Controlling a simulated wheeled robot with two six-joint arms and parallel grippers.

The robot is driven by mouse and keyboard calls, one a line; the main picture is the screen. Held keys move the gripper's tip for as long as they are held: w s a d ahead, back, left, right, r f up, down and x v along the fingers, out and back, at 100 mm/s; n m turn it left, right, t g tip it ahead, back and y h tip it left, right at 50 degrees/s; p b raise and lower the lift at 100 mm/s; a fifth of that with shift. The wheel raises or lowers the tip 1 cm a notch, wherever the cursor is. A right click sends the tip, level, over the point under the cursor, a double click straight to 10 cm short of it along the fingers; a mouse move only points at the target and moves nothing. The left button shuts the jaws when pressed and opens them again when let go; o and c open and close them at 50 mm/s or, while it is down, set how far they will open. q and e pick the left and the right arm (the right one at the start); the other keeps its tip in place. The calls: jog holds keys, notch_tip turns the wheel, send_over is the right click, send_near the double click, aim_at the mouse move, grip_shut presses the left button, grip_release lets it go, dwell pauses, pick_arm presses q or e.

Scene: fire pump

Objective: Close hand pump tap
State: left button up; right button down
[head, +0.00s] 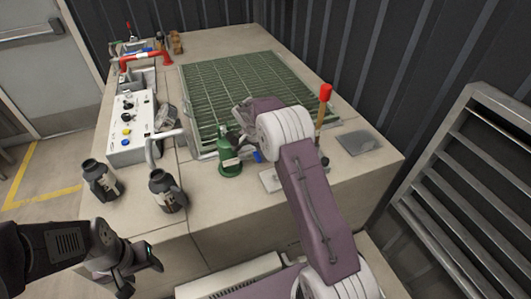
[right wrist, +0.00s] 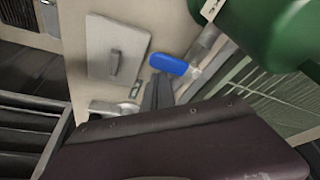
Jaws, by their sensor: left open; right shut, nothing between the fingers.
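The hand pump has a green body (head: 228,152) on the counter's front part. The blue tap lever (head: 257,156) sits just right of it, and this lever also shows in the right wrist view (right wrist: 169,64) beside the green body (right wrist: 275,28). My right gripper (head: 234,140) reaches over from the right, close to the green body. Its dark fingers (right wrist: 159,88) are shut and empty, with their tips just below the blue lever in the wrist view; I cannot tell whether they touch it. My left gripper (head: 137,270) is open and empty, low in front of the counter.
A red-handled lever (head: 324,100) stands upright right of my right arm. Two dark flasks (head: 166,190) stand at the counter's front left, near a white control box (head: 130,125). A green grating (head: 240,85) lies behind the pump. A flat grey plate (head: 358,143) lies at right.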

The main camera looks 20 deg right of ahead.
pick_arm(q)
jog(key=shift+d+f, duration=0.15)
pick_arm(e)
jog(key=shift+s+a+f, duration=0.15)
jog(key=shift+a+f, duration=0.05)
jog(key=shift+a, duration=0.05)
dwell(0.4)
jog(key=shift+d, duration=0.2)
jog(key=d, duration=0.2)
jog(key=shift+d+r, duration=0.2)
jog(key=shift+d, duration=0.1)
pick_arm(q)
jog(key=shift+w+d+r, duration=0.2)
jog(key=shift+d+r, duration=0.1)
jog(key=shift+d, duration=0.3)
pick_arm(e)
jog(key=w+d+v, duration=0.1)
jog(key=v, duration=0.8)
jog(key=shift+w+r, duration=0.45)
jog(key=shift+w, duration=0.05)
pick_arm(q)
jog(key=shift+a, duration=0.1)
pick_arm(e)
jog(key=shift+a, duration=0.25)
